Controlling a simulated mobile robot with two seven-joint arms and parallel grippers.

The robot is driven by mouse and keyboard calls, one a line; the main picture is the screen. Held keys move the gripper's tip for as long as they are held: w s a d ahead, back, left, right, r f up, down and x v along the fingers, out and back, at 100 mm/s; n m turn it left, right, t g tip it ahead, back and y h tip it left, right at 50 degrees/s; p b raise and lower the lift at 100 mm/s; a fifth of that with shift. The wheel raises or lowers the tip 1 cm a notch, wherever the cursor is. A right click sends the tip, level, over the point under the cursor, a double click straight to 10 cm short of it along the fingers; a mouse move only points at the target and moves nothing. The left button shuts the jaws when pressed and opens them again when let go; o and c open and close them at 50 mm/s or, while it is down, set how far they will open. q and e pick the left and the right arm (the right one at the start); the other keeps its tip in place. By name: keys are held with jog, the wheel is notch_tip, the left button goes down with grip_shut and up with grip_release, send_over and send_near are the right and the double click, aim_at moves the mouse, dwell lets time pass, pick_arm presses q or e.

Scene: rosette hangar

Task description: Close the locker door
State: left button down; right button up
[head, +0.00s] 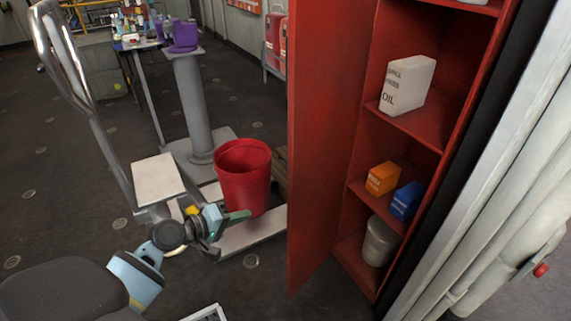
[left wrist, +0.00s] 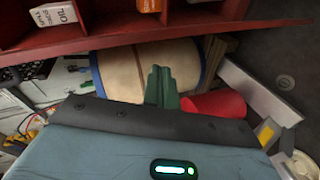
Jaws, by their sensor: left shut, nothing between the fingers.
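The red locker stands open at the right of the head view. Its tall red door (head: 322,150) is swung out on the left side, showing the shelves inside. My left gripper (head: 238,216) is in the head view, left of the door's free edge and in front of a red bucket. Its green fingers are shut and empty, apart from the door in the picture. In the left wrist view the shut fingers (left wrist: 159,85) point at a beige rounded thing. A long red edge crosses above them; I cannot tell which locker part it is. My right gripper is not in view.
The locker holds a white box (head: 407,84), an orange box (head: 382,178), a blue box (head: 406,200) and a grey canister (head: 380,242). The red bucket (head: 242,175) stands on a platform trolley with a metal handle (head: 75,75). Dark floor is clear farther left.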

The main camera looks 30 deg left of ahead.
pick_arm(q)
jog(key=w+a+r+n+t+h+b, duration=0.1)
jog(key=w+a+r, duration=0.15)
jog(key=r, duration=0.35)
jog(key=w+a+r+n+t+h+b, duration=0.1)
jog(key=w+a+r+t+b, duration=0.1)
jog(key=w+r, duration=0.3)
jog(key=w+d+r+p, duration=0.1)
jog(key=w+d+p, duration=0.1)
jog(key=w+d, duration=0.5)
jog(key=shift+d, duration=0.75)
jog(key=shift+w+d, duration=0.1)
